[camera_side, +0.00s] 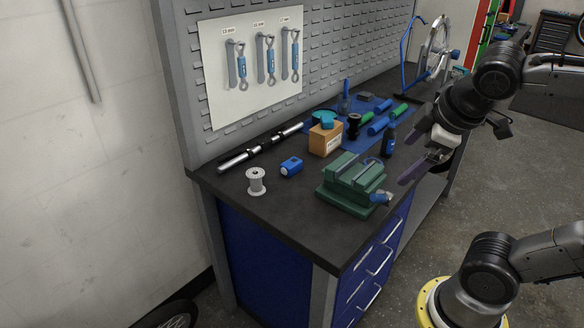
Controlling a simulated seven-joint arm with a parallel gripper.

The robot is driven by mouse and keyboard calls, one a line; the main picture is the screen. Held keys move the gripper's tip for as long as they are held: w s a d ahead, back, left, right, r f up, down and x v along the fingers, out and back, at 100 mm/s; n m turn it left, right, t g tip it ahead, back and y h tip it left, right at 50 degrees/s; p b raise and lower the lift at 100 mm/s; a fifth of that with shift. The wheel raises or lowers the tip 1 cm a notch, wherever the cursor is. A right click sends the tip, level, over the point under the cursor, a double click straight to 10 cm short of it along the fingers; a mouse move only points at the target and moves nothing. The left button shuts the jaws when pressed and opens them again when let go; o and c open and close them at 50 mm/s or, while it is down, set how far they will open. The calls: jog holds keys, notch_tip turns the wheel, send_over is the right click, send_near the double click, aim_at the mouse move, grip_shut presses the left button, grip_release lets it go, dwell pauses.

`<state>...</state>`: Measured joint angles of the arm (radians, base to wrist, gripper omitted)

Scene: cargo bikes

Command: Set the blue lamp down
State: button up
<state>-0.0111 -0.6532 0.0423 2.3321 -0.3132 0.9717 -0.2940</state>
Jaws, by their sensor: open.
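A small blue block-shaped thing, which looks like the blue lamp (291,166), rests on the dark bench top (225,187), between a grey spool and a cardboard box. My gripper (410,168) is at the bench's right front edge, beyond the green vise and well apart from the lamp. Its jaws are open, and I see nothing between them.
The green vise (347,190) stands between my gripper and the lamp. The spool (256,182), box (324,139), a silver-black bar (260,147) and a dark bottle (388,140) stand around. A blue mat (343,105) holds several tools. The bench's front left is clear.

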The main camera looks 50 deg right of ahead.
jog(key=w+d+n+h, duration=0.2)
jog(key=w+n, duration=0.2)
jog(key=w, duration=0.3)
jog(key=w+d+n+g+h, duration=0.1)
jog(key=w+n+h, duration=0.2)
jog(key=w, duration=0.5)
jog(key=w+d+n+h, duration=0.2)
jog(key=w+n, duration=0.2)
jog(key=w, duration=0.3)
jog(key=w+a+f+n+h, duration=0.1)
jog(key=w+a+f+n, duration=0.3)
jog(key=w+f, duration=0.45)
jog(key=n, duration=0.3)
send_near(292, 163)
jog(key=v, duration=0.3)
jog(key=shift+s+a+f, duration=0.1)
jog(key=shift+a, duration=0.05)
jog(key=shift+f, duration=0.3)
jog(key=x, duration=0.9)
jog(key=r+x, duration=0.1)
jog(key=x, duration=0.3)
jog(key=shift+d+f, duration=0.15)
jog(key=shift+d, duration=0.2)
grip_shut()
